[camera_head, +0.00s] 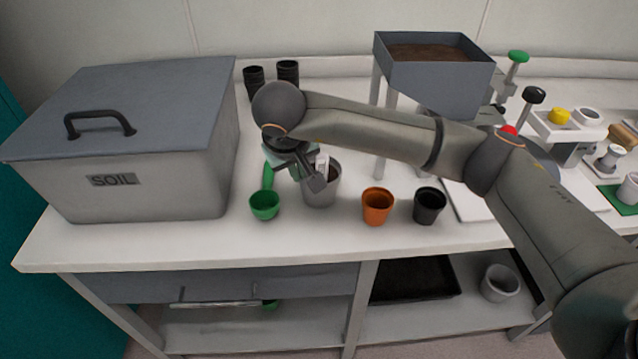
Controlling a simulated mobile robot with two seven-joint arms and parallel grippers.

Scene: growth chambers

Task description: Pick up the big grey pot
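A grey pot (322,192) stands upright on the white bench, between a green scoop and an orange pot, and is larger than the orange pot. My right gripper (314,177) is at its upper left rim, with its fingers over or at the rim and hiding part of the pot's mouth. Whether the fingers touch the pot, or are open or shut, cannot be made out. Another grey pot (500,284) stands on the lower shelf at the right. My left gripper is not in view.
A green scoop (265,205), an orange pot (377,206) and a black pot (429,206) stand close by. A lidded soil bin (150,185) fills the left. A raised soil tray (435,88) on legs stands behind. The bench front edge is clear.

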